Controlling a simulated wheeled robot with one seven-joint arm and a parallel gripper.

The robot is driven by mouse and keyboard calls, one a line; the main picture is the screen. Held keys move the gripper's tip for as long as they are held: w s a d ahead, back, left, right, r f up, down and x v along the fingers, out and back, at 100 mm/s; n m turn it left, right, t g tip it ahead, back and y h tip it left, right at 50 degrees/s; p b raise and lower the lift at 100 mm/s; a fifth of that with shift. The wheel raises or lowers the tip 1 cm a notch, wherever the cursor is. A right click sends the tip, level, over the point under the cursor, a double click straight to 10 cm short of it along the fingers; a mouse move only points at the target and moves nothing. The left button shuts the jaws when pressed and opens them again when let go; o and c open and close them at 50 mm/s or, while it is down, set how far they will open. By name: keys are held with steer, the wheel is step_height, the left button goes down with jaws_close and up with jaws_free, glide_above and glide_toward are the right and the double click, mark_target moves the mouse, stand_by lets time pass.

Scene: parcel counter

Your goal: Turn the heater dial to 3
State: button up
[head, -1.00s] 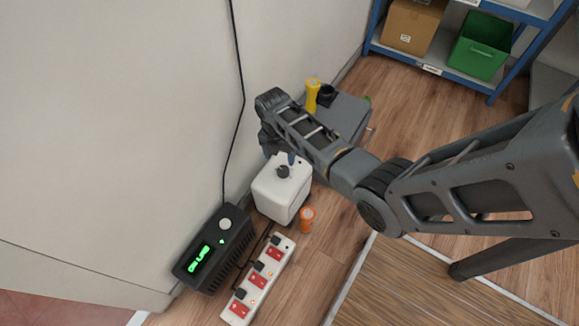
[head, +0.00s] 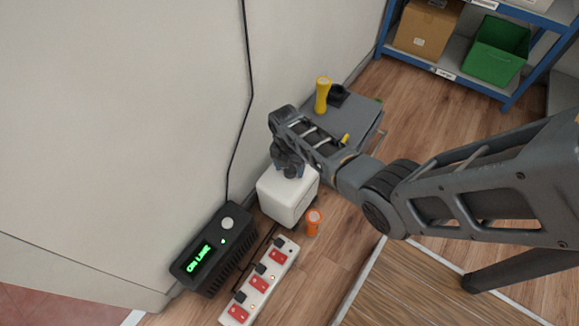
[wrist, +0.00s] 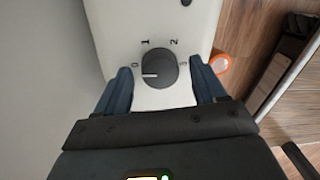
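The heater is a white box (head: 285,198) on the floor by the wall; in the wrist view its white top (wrist: 165,98) fills the middle. Its round dark grey dial (wrist: 159,68) has a white pointer line on the left side, nearest the 0 mark. Marks 0, 1 and 2 show around it, and a partly covered mark at the right. My gripper (wrist: 160,72) is open, with one blue-grey finger on each side of the dial and a gap to both. In the head view my gripper (head: 288,165) is over the heater top and hides the dial.
A black unit (head: 213,250) with a green display and a power strip (head: 262,277) with red switches lie in front. An orange cylinder (head: 313,222) stands close to the heater's right. Behind are a grey box (head: 350,118) and a yellow torch (head: 322,95). The wall is close at left.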

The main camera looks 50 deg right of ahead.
steer(key=c, duration=1)
steer(key=shift+c, duration=0.2)
